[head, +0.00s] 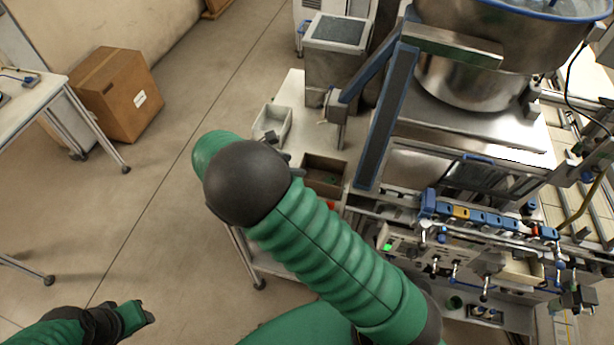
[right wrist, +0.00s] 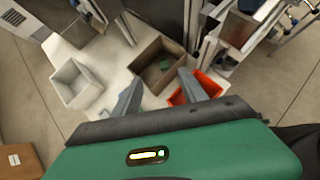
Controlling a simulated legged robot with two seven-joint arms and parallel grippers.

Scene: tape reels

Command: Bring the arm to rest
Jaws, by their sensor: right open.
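My right arm crosses the middle of the head view, and its dark rounded end hides most of my right gripper (head: 290,165). In the right wrist view both fingers of the right gripper (right wrist: 160,77) show, spread apart with nothing between them. They are above the white table, in front of a brown bin (right wrist: 143,69). My left gripper (head: 142,314) is low at the left of the head view, over the floor. It is small and dark there, and its jaws cannot be made out.
The table carries a light grey bin (head: 286,130) and the brown bin (head: 341,172), which holds a small green thing (right wrist: 164,64). A red bin (right wrist: 203,81) is beside it. A machine with a steel bowl (head: 470,85) fills the right. Floor is open at left, near a cardboard box (head: 115,95).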

